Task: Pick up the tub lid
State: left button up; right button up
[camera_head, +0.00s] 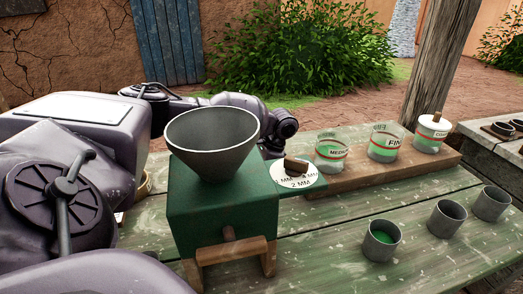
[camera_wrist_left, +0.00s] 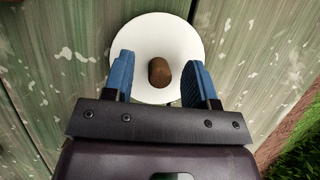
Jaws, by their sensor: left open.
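The tub lid (camera_wrist_left: 152,35) is a white disc with a brown wooden knob (camera_wrist_left: 159,71), lying over the green table boards in the left wrist view. My left gripper (camera_wrist_left: 160,76) is open above it, with a blue finger on each side of the knob and a gap on both sides. In the head view this gripper and this lid are hidden behind the green grinder (camera_head: 220,215) and its grey funnel. Another white lid with a wooden knob (camera_head: 433,132) sits on the rightmost tub in the head view. My right gripper is not in view.
Two open labelled tubs (camera_head: 331,152) (camera_head: 385,146) stand on a wooden plank (camera_head: 345,180). A white "2 MM" dial (camera_head: 300,179) adjoins the grinder. Three metal cups (camera_head: 381,241) (camera_head: 446,218) (camera_head: 491,203) stand at front right; one holds green material. Bare table lies between plank and cups.

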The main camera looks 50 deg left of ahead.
pick_arm(q)
grip_shut()
dwell(0.3)
notch_tip(320, 180, up, 20)
jog(key=p, duration=0.4)
